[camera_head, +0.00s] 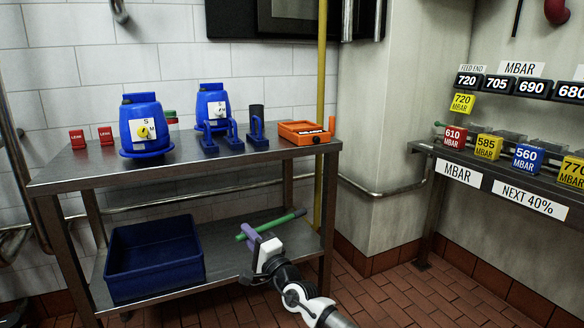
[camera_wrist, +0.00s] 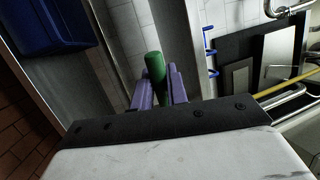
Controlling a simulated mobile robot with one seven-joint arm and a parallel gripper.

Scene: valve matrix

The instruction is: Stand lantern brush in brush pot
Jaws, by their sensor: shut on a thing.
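A green rod-like brush (camera_head: 287,219) is held by my gripper (camera_head: 252,236), whose purple fingers are shut on it. In the head view the brush lies nearly level, its right end a little higher, over the lower shelf and below the tabletop. In the wrist view the green brush (camera_wrist: 155,72) stands out between the purple fingers (camera_wrist: 158,92). A dark upright cylinder (camera_head: 257,114), which looks like the brush pot, stands on the tabletop behind a blue handled piece. Its opening cannot be seen clearly.
The steel table (camera_head: 90,165) carries two blue lantern-like housings (camera_head: 143,125), blue handled pieces (camera_head: 232,136), an orange tray (camera_head: 304,129) and red tags (camera_head: 77,139). A dark blue bin (camera_head: 155,260) sits on the lower shelf. A yellow pipe (camera_head: 321,60) rises behind the table's right end.

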